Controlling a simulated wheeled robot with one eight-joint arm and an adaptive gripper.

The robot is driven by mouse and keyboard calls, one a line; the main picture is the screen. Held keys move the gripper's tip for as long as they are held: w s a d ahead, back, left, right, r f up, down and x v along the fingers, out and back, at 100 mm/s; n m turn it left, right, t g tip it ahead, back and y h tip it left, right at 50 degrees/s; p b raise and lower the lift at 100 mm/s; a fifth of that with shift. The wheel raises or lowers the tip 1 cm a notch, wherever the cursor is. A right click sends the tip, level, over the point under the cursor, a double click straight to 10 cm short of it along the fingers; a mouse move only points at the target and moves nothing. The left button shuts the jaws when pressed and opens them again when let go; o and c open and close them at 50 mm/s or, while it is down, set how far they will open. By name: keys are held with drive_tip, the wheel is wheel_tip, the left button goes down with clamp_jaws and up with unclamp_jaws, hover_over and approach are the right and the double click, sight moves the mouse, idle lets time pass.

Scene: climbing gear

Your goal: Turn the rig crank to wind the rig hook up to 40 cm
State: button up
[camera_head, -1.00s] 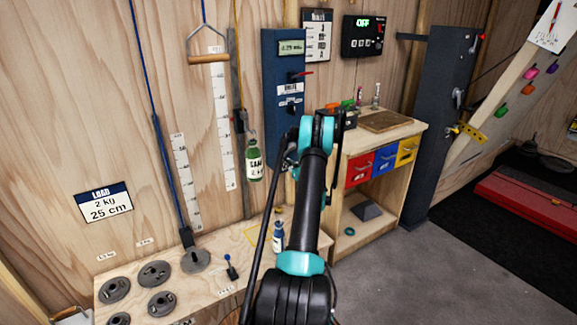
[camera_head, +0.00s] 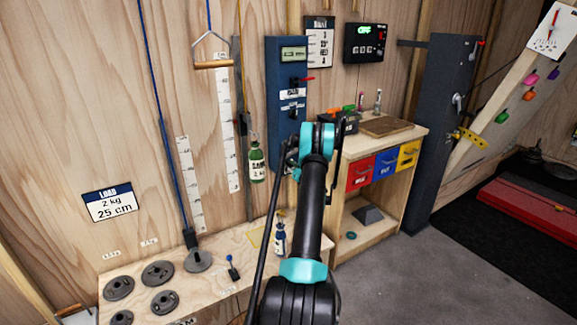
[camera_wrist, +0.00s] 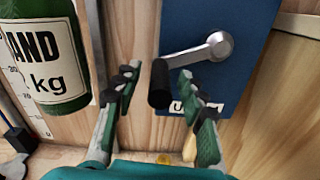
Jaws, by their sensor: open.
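The crank (camera_wrist: 213,48), a silver arm with a black grip (camera_wrist: 159,84), is on the blue panel (camera_wrist: 185,20) in the wrist view. My gripper (camera_wrist: 158,76) is open, with one finger on each side of the black grip; contact cannot be told. In the head view my arm hides the crank. A green bottle (camera_head: 256,161) labelled SAND hangs left of the blue panel, also in the wrist view (camera_wrist: 55,90). The hook itself is too small to make out. A measuring scale (camera_head: 228,120) is on the wall left of the bottle.
A card (camera_head: 110,203) reads LOAD, 2 kg, 25 cm. Weight plates (camera_head: 158,273) lie on the wooden bench (camera_head: 228,250) below. A wooden bar (camera_head: 212,64) hangs on a cord.

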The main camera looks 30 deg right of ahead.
drive_tip(key=shift+s, duration=0.15)
drive_tip(key=s+d, duration=0.1)
drive_tip(key=s, duration=1)
drive_tip(key=shift+s, duration=0.35)
